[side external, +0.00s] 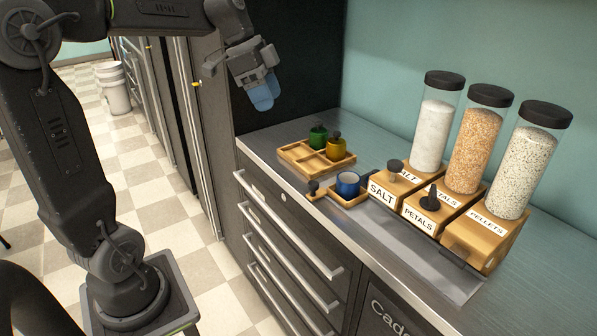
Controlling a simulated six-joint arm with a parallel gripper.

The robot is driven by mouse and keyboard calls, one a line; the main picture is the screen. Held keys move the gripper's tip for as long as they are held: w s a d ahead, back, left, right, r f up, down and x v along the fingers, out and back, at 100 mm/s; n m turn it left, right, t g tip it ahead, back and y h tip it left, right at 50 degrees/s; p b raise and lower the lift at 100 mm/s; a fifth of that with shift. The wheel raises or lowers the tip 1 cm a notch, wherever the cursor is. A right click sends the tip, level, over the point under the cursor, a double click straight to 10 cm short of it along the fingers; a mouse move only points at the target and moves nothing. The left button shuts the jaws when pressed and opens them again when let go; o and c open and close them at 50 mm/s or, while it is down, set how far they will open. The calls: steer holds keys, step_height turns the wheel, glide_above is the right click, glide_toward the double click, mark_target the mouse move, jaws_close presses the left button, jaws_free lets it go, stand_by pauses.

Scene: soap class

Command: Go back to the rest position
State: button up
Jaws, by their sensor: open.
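My gripper (262,95) hangs in the air at the upper middle of the side external view, above the back left of the counter. Its pale blue fingertips point down. It is open, and nothing shows between the fingers. It is well apart from the things on the counter.
The steel counter (270,142) bears a wooden tray (296,157) with a green cup (318,137) and a yellow cup (336,149). A blue cup (347,184) sits on a small wooden holder (350,201). Three tall dispensers, salt (432,130), petals (475,150) and pellets (518,170), stand at the right.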

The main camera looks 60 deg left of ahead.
steer(key=s+d+f+n+t+y, duration=0.1)
steer(key=s+d+f+n, duration=0.2)
steer(key=s+d, duration=0.3)
steer(key=s+d+f+n+t+y, duration=0.1)
steer(key=s+d+f+n+y, duration=0.1)
steer(key=s+d+f+n, duration=0.2)
steer(key=s+d+n, duration=0.1)
steer(key=s+d, duration=0.2)
steer(key=s, duration=0.1)
steer(key=shift+s+f+n, duration=0.3)
steer(key=shift+s+n, duration=0.1)
